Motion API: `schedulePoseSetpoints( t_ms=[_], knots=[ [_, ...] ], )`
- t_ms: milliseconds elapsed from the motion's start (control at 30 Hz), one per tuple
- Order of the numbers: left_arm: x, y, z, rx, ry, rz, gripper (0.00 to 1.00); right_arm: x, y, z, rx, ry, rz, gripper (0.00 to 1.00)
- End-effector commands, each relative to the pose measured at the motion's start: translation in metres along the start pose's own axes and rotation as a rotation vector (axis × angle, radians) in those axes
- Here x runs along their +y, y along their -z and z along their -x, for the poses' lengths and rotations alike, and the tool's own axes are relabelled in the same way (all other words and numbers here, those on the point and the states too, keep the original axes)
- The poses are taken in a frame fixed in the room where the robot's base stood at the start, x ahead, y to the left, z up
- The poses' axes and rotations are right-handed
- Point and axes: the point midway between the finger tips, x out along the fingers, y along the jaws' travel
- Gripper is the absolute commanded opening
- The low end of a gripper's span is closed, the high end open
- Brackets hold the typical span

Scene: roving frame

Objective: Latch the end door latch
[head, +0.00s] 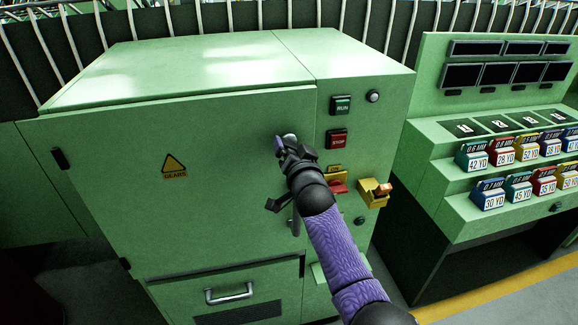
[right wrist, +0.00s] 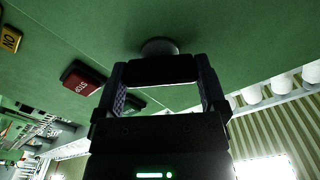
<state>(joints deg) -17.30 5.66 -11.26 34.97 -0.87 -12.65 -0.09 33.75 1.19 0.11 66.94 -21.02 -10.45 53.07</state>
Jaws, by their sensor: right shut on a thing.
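The green end door (head: 225,180) is the large front panel of the cabinet, with a yellow "GEARS" warning triangle on it. It looks nearly flush with the frame; I cannot tell if a small gap remains. My right gripper (head: 284,146) is at the door's upper right, beside the STOP button. In the right wrist view my right gripper (right wrist: 158,72) is shut on a dark crosswise piece, apparently the latch handle, in front of a round grey boss (right wrist: 158,46) on the green panel. The fingers hide most of the latch, so its angle is unclear. My left gripper is not in view.
A green RUN button (head: 341,105), a red STOP button (head: 337,139) and a red-and-yellow switch (head: 338,183) lie close right of my gripper. A yellow box (head: 374,192) juts out there. A drawer handle (head: 229,294) is below. A rack of coloured blocks stands right.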

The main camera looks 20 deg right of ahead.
Motion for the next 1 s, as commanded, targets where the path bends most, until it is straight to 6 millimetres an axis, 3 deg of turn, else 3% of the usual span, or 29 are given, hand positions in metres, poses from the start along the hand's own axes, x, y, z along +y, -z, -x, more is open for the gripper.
schedulePoseSetpoints(
  t_ms=[1000],
  knots=[
    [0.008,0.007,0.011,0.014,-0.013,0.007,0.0,-0.001,0.0,-0.005,-0.002,0.0,-0.888,0.0]
  ],
)
